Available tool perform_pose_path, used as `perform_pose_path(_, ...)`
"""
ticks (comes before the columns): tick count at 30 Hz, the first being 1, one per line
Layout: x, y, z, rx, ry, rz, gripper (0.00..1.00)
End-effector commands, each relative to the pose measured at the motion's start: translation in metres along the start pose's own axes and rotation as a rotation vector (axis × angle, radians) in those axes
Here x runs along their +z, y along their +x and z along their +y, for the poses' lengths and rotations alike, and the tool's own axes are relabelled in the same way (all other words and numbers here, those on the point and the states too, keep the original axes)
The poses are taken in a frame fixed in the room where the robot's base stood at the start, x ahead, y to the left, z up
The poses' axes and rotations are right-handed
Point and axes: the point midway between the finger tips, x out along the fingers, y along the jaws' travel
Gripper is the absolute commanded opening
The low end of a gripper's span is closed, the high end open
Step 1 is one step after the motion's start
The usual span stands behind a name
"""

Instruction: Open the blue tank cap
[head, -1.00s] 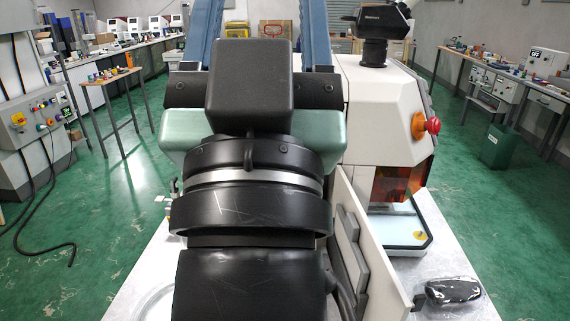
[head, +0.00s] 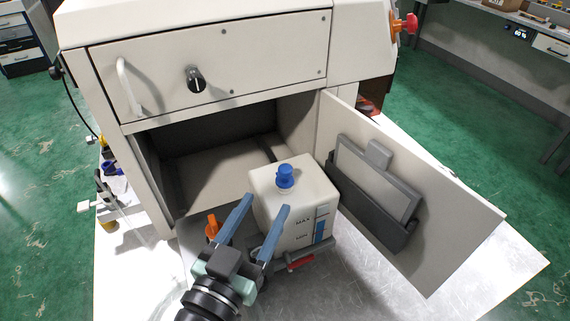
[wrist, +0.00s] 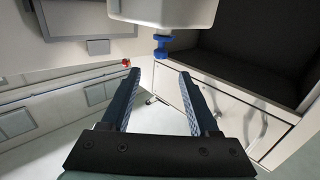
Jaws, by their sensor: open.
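The tank is a white box-shaped container (head: 290,215) with a MAX mark and a blue level strip, standing upright in front of the machine's open compartment. Its blue cap (head: 285,177) sits on top. In the wrist view, which shows the scene upside down, the cap (wrist: 161,47) hangs below the white tank (wrist: 165,12), beyond the fingertips. My gripper (head: 265,203) is open, with one blue finger on each side and nothing between them. It also shows in the wrist view (wrist: 157,75). It is beside the tank's near left side, apart from the cap.
The machine's door (head: 450,220) stands open to the right with a dark holder on it. The compartment (head: 215,165) looks empty. An orange knob (head: 212,226) is left of my gripper, and a red-handled part (head: 300,262) lies at the tank's base. The bench right of the tank is clear.

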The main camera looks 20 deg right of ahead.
Motion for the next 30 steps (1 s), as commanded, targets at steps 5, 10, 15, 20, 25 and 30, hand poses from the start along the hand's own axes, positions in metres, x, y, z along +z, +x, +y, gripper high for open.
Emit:
perform_pose_path(5,-0.005,0.040,0.000,0.003,0.000,0.002,0.61)
perform_pose_path(10,-0.004,0.073,0.000,0.002,-0.001,0.002,0.61)
perform_pose_path(15,-0.003,0.094,0.000,0.000,0.001,0.001,0.61)
perform_pose_path(20,-0.001,0.102,0.000,-0.001,0.001,0.000,0.61)
perform_pose_path(25,-0.001,0.103,0.000,-0.002,0.001,0.001,0.61)
perform_pose_path(30,-0.001,0.102,0.000,-0.002,0.001,0.001,0.47)
